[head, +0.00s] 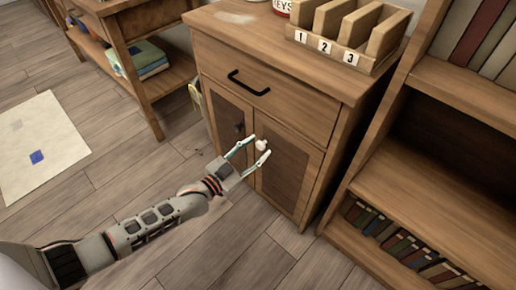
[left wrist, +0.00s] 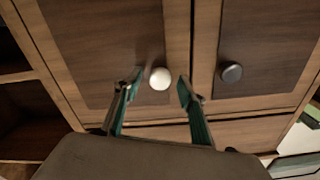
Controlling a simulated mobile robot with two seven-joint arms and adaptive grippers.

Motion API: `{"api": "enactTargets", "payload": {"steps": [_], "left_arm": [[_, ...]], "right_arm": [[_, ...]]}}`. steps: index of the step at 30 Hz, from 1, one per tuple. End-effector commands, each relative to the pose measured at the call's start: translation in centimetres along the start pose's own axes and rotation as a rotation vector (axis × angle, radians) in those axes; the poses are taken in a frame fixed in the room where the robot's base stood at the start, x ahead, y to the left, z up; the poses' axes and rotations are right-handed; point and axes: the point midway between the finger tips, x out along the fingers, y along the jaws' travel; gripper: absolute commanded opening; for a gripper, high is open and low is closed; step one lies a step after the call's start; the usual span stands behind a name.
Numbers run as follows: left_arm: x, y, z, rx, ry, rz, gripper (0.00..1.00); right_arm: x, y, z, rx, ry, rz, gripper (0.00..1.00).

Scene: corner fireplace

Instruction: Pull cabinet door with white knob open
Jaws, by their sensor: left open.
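The wooden cabinet (head: 292,112) has two lower doors, both shut. The right door (head: 283,172) carries a white knob (head: 262,145). The left door (head: 226,117) carries a dark knob (head: 239,127). My left gripper (head: 256,150) is open at the right door, with its fingers around the white knob. In the left wrist view, the white knob (left wrist: 160,78) shows between the two open fingertips (left wrist: 160,86), with a gap on each side. The dark knob (left wrist: 231,72) is to the right there. My right gripper is not in view.
A drawer with a black handle (head: 249,83) is above the doors. A numbered wooden rack (head: 341,55) stands on the cabinet top. A bookshelf (head: 440,180) is close on the right. A side table (head: 146,100) with folded cloths is at the left. The floor in front is clear.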

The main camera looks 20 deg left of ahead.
Motion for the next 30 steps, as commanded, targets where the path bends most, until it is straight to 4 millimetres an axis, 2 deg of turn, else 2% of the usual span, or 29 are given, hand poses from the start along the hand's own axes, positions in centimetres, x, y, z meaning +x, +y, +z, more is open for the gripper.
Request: {"api": "enactTargets", "payload": {"steps": [11,12,16,17,30], "left_arm": [[0.74,-0.01,-0.03,0.001,-0.001,0.001,0.4],[0.73,-0.01,-0.03,0.001,-0.001,0.001,0.38],[0.72,-0.01,-0.03,0.001,0.0,0.001,0.04],[0.72,-0.01,-0.03,0.001,0.0,0.001,0.0],[0.47,-0.12,-0.07,0.0,-0.003,-0.01,0.0]], "right_arm": [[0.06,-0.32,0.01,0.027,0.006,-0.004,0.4],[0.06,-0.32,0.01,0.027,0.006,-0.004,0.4],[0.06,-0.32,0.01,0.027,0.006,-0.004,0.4],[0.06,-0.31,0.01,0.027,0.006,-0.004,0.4],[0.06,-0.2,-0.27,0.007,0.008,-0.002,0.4]]}}
